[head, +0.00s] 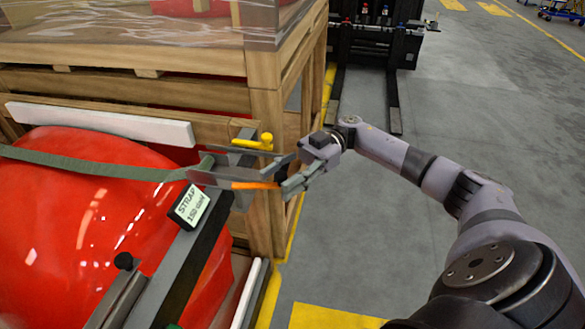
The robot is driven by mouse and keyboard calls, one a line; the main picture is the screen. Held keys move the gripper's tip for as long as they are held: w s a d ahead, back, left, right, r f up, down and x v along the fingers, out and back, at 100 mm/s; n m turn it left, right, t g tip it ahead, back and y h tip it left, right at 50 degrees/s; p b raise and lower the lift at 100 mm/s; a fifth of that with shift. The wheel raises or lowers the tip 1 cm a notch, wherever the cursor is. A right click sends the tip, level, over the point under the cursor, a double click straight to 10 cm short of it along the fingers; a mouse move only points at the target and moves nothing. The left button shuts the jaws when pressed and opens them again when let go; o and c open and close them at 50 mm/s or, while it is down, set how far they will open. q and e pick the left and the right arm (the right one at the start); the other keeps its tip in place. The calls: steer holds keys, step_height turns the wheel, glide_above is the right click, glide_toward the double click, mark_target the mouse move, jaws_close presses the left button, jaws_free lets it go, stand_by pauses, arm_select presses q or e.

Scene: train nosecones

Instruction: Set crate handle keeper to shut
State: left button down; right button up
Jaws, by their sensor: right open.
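A grey metal ratchet-like fitting (215,178) sits on the green strap at the crate's front right corner. An orange bar (253,186) sticks out from it to the right, its end close to my fingers. A yellow handle (264,143) stands just above and behind it. I cannot tell which of these parts is the keeper. My right gripper (280,178) is open, its fingers pointing left at the orange bar's end. Whether it touches the bar is not clear. My left gripper is out of view.
A red nosecone (80,220) lies under the green strap (85,166), beside a black-and-white strap label (190,206). The wooden crate (265,110) rises behind. A black forklift (375,35) with its forks on the floor stands beyond. Grey floor (350,235) at right is open.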

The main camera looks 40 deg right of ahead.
steer(key=w+d, duration=0.1)
steer(key=d, duration=1)
steer(key=shift+w+d, duration=0.25)
steer(key=shift+d, duration=0.05)
steer(key=shift+c, duration=0.4)
